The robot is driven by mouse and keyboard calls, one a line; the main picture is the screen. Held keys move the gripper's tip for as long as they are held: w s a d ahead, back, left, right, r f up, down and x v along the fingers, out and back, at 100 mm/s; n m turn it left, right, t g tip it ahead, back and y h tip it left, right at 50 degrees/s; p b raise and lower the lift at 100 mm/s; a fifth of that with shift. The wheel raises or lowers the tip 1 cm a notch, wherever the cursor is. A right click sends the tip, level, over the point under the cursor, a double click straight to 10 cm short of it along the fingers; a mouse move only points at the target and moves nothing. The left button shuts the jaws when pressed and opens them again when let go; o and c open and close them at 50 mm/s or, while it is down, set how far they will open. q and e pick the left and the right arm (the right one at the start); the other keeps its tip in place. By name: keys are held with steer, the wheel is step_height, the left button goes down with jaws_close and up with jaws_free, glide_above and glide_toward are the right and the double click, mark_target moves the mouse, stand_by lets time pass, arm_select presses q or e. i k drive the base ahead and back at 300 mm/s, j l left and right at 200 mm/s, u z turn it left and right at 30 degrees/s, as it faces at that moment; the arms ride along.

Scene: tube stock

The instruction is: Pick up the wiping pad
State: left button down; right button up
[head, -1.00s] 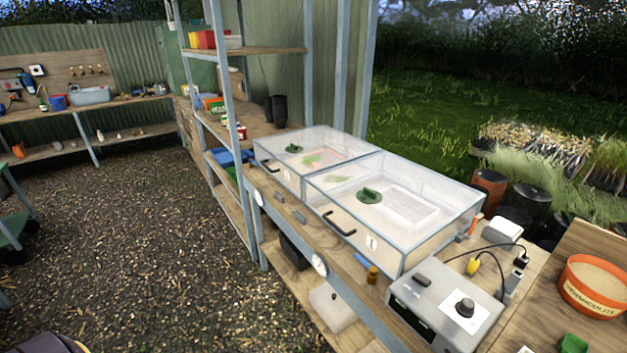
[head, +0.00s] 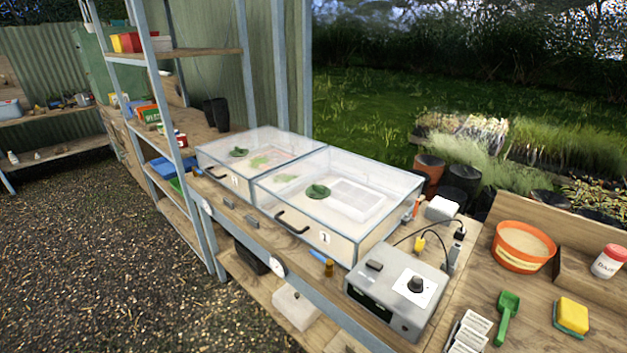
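A yellow pad with a green underside (head: 571,315), which looks like the wiping pad, lies on the wooden bench at the lower right of the head view. It lies to the right of a green scoop (head: 507,312) and in front of a small jar with a red lid (head: 609,261). Nothing is seen touching it from above. Neither of my grippers is in view.
An orange tub (head: 523,246) stands behind the scoop. White labels (head: 468,331) lie left of it. A grey control box (head: 397,295) with cables stands further left, beside two clear propagator boxes (head: 343,243). A shelf rack (head: 170,120) and gravel floor (head: 100,240) lie left.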

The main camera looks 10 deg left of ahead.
mark_target(570, 316)
steer(key=z, duration=1.65)
